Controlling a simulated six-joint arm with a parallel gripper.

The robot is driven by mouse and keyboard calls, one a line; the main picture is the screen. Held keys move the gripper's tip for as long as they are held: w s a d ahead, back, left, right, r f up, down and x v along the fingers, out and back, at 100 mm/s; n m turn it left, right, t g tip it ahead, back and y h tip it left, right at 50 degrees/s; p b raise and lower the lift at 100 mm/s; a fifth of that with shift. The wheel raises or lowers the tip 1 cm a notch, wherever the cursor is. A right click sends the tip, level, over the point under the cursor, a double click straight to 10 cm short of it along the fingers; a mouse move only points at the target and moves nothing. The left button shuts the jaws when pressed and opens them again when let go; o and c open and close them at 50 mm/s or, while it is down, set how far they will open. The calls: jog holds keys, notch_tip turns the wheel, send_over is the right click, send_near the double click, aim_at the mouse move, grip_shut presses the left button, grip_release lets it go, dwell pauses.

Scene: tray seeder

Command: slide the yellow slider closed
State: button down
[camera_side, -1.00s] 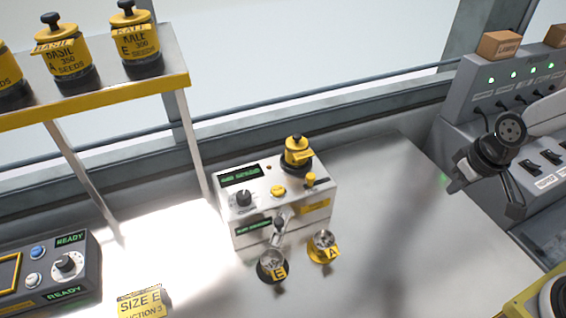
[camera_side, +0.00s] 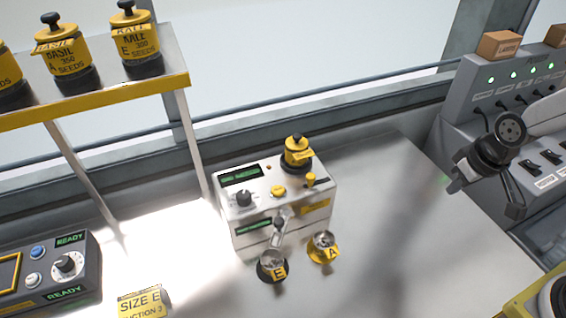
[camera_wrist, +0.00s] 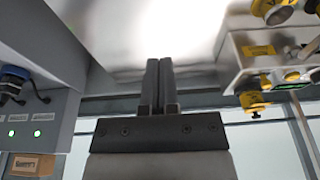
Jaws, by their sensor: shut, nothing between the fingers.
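The white seed dispenser (camera_side: 243,222) stands on the bench in the middle of the side view. A small yellow knob (camera_side: 310,179) by a dark slot at its top right looks like the yellow slider; how far along it sits is too small to tell. In the wrist view the dispenser (camera_wrist: 236,50) shows at the upper right, partly cut off. My gripper (camera_wrist: 160,62) is shut and empty, its two fingers together. My arm is at the right of the side view, well away from the dispenser and not touching it.
A shelf (camera_side: 100,92) rises at left. A grey switch panel (camera_side: 462,100) stands at right. The bench between is clear.

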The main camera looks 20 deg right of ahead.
jog(key=c, duration=0.6)
grip_release()
jog(key=shift+w, duration=0.15)
jog(key=shift+o, duration=0.7)
jog(key=shift+w+a+r, duration=0.1)
jog(key=shift+w+a, duration=0.1)
jog(key=shift+w, duration=0.05)
notch_tip(320, 180, up, 3)
jog(key=n+g, duration=0.3)
send_over(311, 176)
jog(key=shift+d, duration=0.4)
jog(key=shift+a, duration=0.45)
jog(key=shift+f, duration=0.25)
jog(key=shift+f, duration=3.75)
